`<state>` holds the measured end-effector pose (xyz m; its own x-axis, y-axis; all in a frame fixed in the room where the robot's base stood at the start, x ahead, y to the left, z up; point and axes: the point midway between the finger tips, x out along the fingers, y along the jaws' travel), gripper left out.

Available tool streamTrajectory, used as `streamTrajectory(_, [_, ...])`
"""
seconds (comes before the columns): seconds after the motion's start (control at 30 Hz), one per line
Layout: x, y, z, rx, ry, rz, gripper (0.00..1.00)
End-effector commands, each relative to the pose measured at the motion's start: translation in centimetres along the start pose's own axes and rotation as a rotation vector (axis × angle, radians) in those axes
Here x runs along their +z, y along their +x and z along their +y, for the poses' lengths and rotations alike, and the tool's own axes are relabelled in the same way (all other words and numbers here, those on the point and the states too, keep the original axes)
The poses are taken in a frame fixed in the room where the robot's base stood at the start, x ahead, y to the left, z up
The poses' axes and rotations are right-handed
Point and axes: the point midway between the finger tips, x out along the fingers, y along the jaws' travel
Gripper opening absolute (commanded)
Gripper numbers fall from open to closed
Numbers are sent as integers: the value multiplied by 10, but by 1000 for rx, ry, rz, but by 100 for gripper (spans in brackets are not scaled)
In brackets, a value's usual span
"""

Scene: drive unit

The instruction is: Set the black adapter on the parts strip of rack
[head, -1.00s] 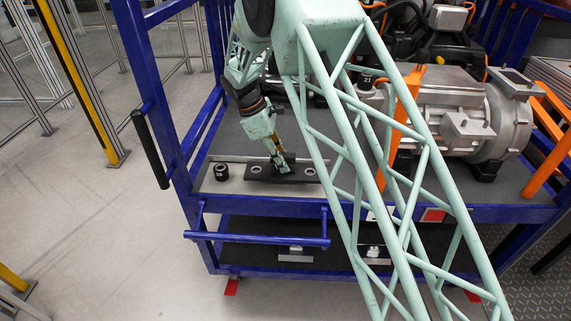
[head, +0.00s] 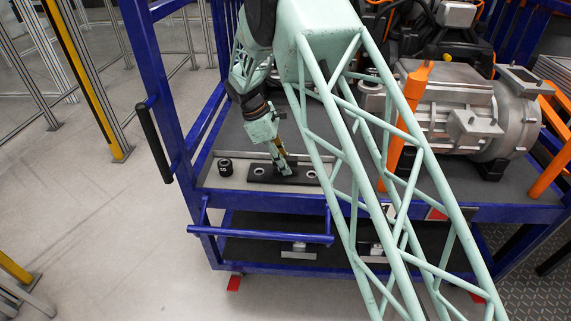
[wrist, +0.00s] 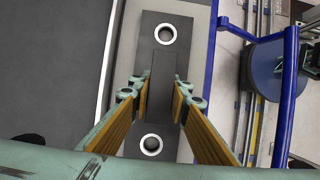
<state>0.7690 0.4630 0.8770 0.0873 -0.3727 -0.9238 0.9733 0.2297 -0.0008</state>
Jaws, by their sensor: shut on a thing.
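My gripper (head: 283,165) points down over the middle of the dark parts strip (head: 297,179) on the upper deck of the blue rack. In the wrist view, my gripper (wrist: 160,95) has its two tan-padded fingers on either side of a dark oblong block, the black adapter (wrist: 163,72), and is shut on it. The adapter lies over the strip (wrist: 150,22), between its two pale-ringed holes and in line with them. I cannot tell whether the adapter touches the strip. In the head view my fingers mostly hide the adapter.
A small black cylinder (head: 225,167) stands on the deck just left of the strip. A grey motor (head: 450,115) with orange posts stands to the right. My green lattice arm hides part of the deck. A blue handle rail (head: 262,231) runs along the front.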

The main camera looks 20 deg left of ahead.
Motion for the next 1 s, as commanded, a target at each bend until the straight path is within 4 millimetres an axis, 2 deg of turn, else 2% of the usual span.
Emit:
streamTrajectory(0.4, [-1, 1, 1, 2, 1, 0, 0])
streamTrajectory(0.43, [-1, 2, 0, 0, 0, 0, 17])
streamTrajectory(0.57, [-1, 2, 0, 0, 0, 0, 29])
streamTrajectory(1.0, [0, 0, 0, 1, 0, 0, 30])
